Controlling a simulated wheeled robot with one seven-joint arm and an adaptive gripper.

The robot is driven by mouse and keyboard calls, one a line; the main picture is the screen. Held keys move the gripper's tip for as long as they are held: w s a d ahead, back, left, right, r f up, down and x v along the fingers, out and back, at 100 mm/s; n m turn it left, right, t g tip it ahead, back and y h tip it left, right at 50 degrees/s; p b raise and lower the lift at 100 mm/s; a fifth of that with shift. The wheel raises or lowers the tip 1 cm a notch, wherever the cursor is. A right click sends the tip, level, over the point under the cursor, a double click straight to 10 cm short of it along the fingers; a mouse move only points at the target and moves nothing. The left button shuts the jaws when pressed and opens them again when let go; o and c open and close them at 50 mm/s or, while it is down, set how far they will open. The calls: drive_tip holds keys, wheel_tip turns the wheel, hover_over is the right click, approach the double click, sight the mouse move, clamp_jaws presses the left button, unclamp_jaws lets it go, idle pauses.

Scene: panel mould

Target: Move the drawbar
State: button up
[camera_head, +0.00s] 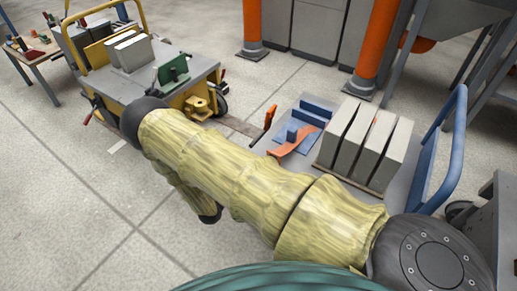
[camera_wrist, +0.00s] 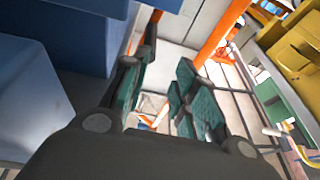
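A low brown bar (camera_head: 241,127) lies near the floor between the yellow cart and the grey-blue cart; it may be the drawbar, but I cannot tell for sure. An upright lever with an orange-red grip (camera_head: 270,117) stands close to its right end. My gripper (camera_wrist: 166,62) shows in the wrist view with its green-padded fingers spread apart. I see nothing held between them. In the head view my own arm hides the gripper and part of the floor, so its distance to the bar is unclear.
The yellow cart (camera_head: 200,76) carries grey panels and a green bracket. The grey-blue cart (camera_head: 400,187) carries grey panels (camera_head: 366,140) and blue and orange fixtures. Orange posts (camera_head: 376,45) stand behind. A blue body (camera_wrist: 62,35) fills the wrist view's left. Tiled floor (camera_head: 70,190) is clear at left.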

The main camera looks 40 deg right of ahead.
sight(256, 141)
drive_tip(key=shift+m+g+h, duration=0.5)
drive_tip(key=shift+h, duration=0.3)
drive_tip(key=d+b, duration=0.2)
drive_tip(key=w+d+r+b, duration=0.1)
drive_tip(key=d, duration=0.2)
drive_tip(key=w+d+b, duration=0.1)
drive_tip(key=d+b, duration=0.1)
drive_tip(key=d, duration=0.1)
drive_tip(key=shift+w+d+r+b, duration=0.1)
drive_tip(key=shift+r+b, duration=0.2)
drive_tip(key=shift+b, duration=0.05)
drive_tip(key=shift+x, duration=1)
drive_tip(key=shift+r, duration=0.1)
drive_tip(key=shift+c, duration=0.3)
clamp_jaws()
